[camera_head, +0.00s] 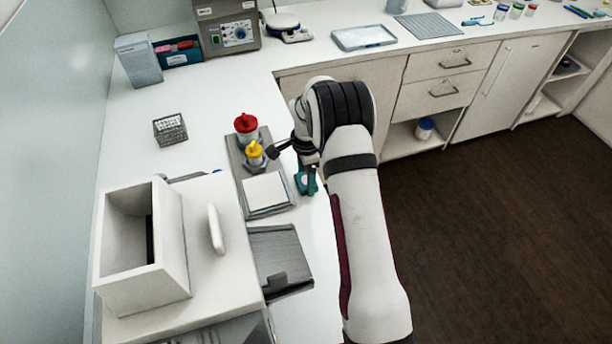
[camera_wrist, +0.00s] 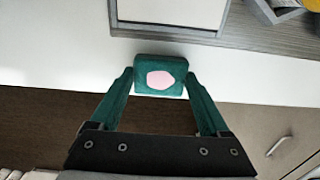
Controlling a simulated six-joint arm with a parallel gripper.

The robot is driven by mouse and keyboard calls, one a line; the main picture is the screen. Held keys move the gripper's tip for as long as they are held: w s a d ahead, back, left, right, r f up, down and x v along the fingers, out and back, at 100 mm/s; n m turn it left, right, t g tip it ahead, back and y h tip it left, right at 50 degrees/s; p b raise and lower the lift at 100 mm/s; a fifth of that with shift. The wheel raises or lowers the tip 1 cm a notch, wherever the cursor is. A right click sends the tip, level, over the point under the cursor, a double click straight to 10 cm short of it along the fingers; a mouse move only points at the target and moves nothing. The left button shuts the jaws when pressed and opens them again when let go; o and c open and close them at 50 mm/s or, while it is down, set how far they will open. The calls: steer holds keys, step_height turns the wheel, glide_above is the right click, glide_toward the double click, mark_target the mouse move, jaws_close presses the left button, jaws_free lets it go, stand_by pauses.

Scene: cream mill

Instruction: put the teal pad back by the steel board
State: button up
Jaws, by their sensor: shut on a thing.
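The teal pad (camera_wrist: 160,62) is a small block with a pink patch on its face. My gripper (camera_wrist: 159,80) has its two green fingers shut on the sides of the pad. In the head view the pad (camera_head: 306,181) shows partly below my wrist, at the right edge of a long grey board (camera_head: 237,160). The wrist view shows the pad over the white counter strip near the counter edge; whether it touches the counter is unclear. The grey board carries a red-topped jar (camera_head: 246,126), a yellow-topped jar (camera_head: 255,154) and a white square plate (camera_head: 265,191). My wrist hides some of the board's right side.
A dark grey flat panel (camera_head: 280,260) lies in front of the board. A white box-like machine (camera_head: 145,245) fills the near left. A wire basket (camera_head: 170,129) stands at the left. Drawers (camera_head: 440,78) and floor lie to the right.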

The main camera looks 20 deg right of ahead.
steer(key=shift+f, duration=0.15)
steer(key=o, duration=1.2)
steer(key=shift+c, duration=0.2)
step_height(320, 180, up, 12)
steer(key=shift+r, duration=0.2)
